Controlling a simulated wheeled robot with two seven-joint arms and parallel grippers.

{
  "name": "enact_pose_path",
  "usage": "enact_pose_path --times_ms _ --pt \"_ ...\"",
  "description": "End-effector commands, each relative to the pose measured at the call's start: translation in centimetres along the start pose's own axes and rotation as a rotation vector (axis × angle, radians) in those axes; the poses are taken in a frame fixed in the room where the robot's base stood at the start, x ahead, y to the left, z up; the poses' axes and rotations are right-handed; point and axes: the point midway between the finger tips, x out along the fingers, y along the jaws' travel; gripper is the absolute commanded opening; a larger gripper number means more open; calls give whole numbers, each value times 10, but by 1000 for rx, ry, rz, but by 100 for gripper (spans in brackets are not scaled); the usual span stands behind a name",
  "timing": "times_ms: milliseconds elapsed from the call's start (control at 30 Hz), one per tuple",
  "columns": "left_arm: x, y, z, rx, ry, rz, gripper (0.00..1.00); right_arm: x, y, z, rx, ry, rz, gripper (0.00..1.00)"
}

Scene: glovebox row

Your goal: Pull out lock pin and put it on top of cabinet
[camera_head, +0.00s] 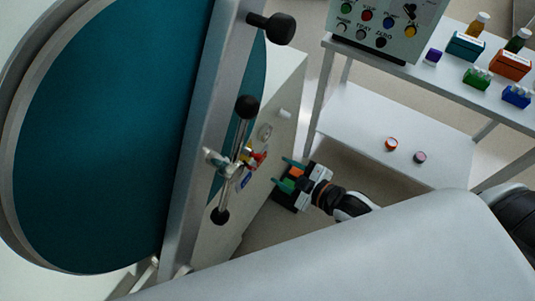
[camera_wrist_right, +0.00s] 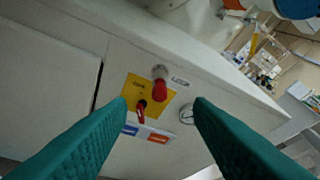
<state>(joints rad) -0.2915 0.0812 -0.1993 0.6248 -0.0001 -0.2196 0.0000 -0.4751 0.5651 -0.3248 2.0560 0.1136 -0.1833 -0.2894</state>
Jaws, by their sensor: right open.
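My right gripper (camera_head: 282,172) is open and empty, with its two green fingers pointing at the front of the white cabinet (camera_head: 278,95). In the right wrist view the cabinet front (camera_wrist_right: 60,55) lies beyond the open fingers (camera_wrist_right: 160,108). A red-tipped pin with a metal collar (camera_wrist_right: 159,84), likely the lock pin, sticks out of the front between the fingertips, apart from both. A red lever (camera_wrist_right: 141,108) sits on a yellow plate (camera_wrist_right: 131,92) just left of it. The cabinet's pale top edge (camera_wrist_right: 190,58) runs above. My left gripper is not in view.
A round gauge (camera_wrist_right: 187,114) is right of the pin. A large teal round door (camera_head: 110,120) with a metal bar and black-knobbed handle (camera_head: 246,106) stands left of my right gripper. A white shelf table (camera_head: 365,125) with small items is at the right.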

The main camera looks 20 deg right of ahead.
Motion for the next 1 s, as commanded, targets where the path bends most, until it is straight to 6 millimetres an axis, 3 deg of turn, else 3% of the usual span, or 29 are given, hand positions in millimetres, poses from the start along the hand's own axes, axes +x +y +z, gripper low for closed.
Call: enact_pose_path --times_ms 233,533,733,1000 --pt "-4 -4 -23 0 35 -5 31 44 -2 1 2 -1 -4 47" --pt "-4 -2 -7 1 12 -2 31 95 -1 0 2 0 -1 47" --pt "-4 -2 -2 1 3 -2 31 110 0 -1 0 2 -1 47" --pt "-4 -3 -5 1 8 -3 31 113 0 0 0 1 0 47"
